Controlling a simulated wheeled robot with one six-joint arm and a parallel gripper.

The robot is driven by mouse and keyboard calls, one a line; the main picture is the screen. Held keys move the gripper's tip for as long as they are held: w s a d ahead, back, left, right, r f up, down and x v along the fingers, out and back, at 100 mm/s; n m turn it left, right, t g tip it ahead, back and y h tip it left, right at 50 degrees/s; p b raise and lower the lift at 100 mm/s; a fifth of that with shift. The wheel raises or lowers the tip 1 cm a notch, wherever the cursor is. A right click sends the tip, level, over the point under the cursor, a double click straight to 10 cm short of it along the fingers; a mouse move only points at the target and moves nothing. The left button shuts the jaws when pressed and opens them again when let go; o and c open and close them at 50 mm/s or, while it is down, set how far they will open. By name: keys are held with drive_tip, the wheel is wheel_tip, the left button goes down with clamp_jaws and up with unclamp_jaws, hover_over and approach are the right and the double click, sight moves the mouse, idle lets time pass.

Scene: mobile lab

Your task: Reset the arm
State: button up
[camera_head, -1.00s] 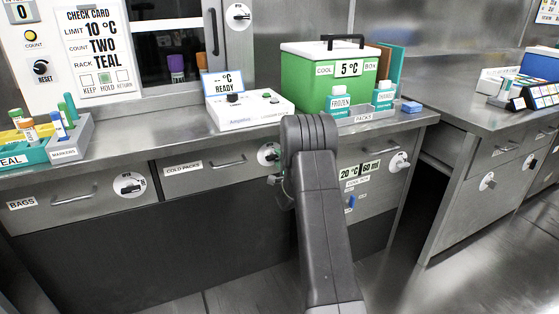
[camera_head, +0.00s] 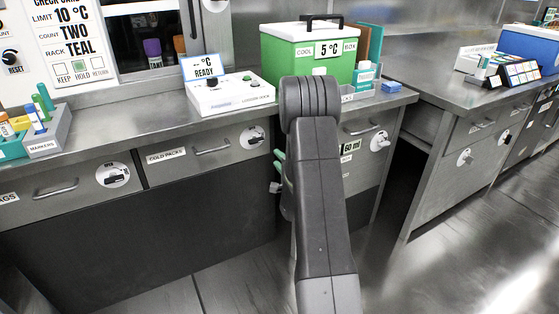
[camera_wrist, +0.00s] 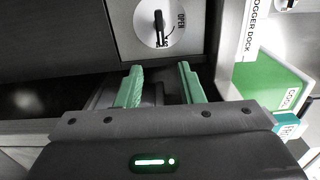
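My arm (camera_head: 318,190) rises in the middle of the head view, folded at the elbow in front of the bench. My gripper (camera_wrist: 160,85) shows in the wrist view with its two green fingers apart and nothing between them. In the head view the gripper is mostly hidden behind my arm, with a bit of green finger showing at its left side. In the wrist view a round dial (camera_wrist: 158,22) marked OPEN on a grey panel lies beyond the fingertips.
A steel bench (camera_head: 150,124) with drawers runs ahead. On it stand a marker rack (camera_head: 48,142), a white device (camera_head: 228,95) reading READY and a green cool box (camera_head: 280,60). A second bench (camera_head: 440,95) stands right across a gap. Floor at lower right is clear.

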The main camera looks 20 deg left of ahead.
sight(261, 141)
idle(0.5)
drive_tip(key=b+x, duration=0.2)
drive_tip(key=x, duration=1.1)
drive_tip(key=shift+w+a, duration=0.2)
drive_tip(key=shift+d, duration=0.1)
